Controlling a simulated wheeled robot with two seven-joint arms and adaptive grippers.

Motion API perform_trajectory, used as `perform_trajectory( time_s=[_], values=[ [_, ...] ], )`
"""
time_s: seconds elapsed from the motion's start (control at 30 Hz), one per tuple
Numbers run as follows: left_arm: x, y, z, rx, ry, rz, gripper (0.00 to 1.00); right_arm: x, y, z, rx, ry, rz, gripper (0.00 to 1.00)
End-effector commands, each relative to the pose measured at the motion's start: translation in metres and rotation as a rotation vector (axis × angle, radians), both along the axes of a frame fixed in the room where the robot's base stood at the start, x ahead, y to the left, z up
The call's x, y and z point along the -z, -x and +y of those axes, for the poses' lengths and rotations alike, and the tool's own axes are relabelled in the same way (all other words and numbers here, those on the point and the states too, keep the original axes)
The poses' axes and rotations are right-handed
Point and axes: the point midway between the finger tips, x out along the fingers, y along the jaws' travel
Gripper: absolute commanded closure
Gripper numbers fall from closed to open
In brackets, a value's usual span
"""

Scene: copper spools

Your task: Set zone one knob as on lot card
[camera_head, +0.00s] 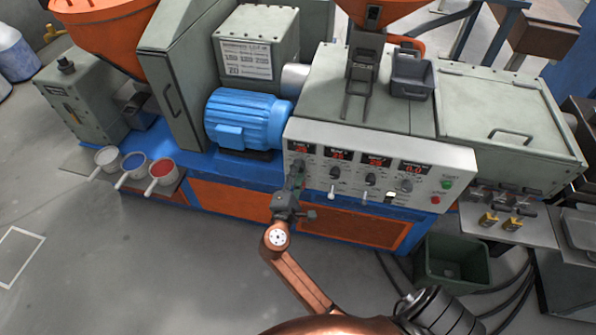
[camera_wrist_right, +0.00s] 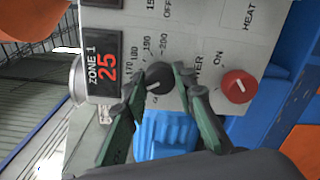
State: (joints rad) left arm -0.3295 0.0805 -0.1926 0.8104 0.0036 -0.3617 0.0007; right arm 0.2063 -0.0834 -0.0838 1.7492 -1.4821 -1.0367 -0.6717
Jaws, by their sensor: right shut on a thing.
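The zone one knob (camera_wrist_right: 158,78) is a small dark round knob on the pale control panel (camera_wrist_right: 205,40), below a red display (camera_wrist_right: 104,67) reading 25 under "ZONE 1". Its printed scale shows 170 to 200 beside it. A pale mark shows on the knob, but I cannot read its exact setting. My right gripper (camera_wrist_right: 160,88) has its fingers on either side of the knob and is shut on it; in the head view the gripper (camera_head: 296,176) hides the knob. The lot card (camera_head: 246,60) is a white sheet on the grey cabinet, its numbers too small to read surely. My left gripper is out of view.
More knobs (camera_head: 335,172) and red displays line the panel to the right. A red knob (camera_wrist_right: 238,86) marked ON sits close to the gripper. A blue motor (camera_head: 247,122) stands left of the panel, and several small pots sit farther left. The floor in front is clear.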

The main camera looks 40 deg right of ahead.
Motion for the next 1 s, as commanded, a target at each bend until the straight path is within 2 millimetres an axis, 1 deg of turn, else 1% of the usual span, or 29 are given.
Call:
perform_trajectory(
  time_s=[0.13, 0.53, 0.57, 0.8, 1.0],
  values=[
    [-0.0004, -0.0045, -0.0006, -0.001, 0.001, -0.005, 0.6, 0.0009, 0.0003, -0.0001, 0.0, -0.014, -0.014, 0.99],
    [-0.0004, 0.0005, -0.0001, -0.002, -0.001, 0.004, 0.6, 0.0008, 0.0003, -0.0002, 0.001, -0.017, -0.017, 0.99],
    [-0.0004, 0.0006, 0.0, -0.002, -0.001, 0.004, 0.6, 0.0008, 0.0003, -0.0002, 0.001, -0.017, -0.017, 0.73],
    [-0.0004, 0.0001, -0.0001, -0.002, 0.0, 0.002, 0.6, 0.0006, 0.0002, -0.0001, 0.0, -0.016, -0.018, 0.57],
    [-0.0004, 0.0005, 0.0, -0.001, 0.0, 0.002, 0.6, 0.0003, 0.0001, -0.0001, 0.0, -0.016, -0.018, 0.57]
  ],
)
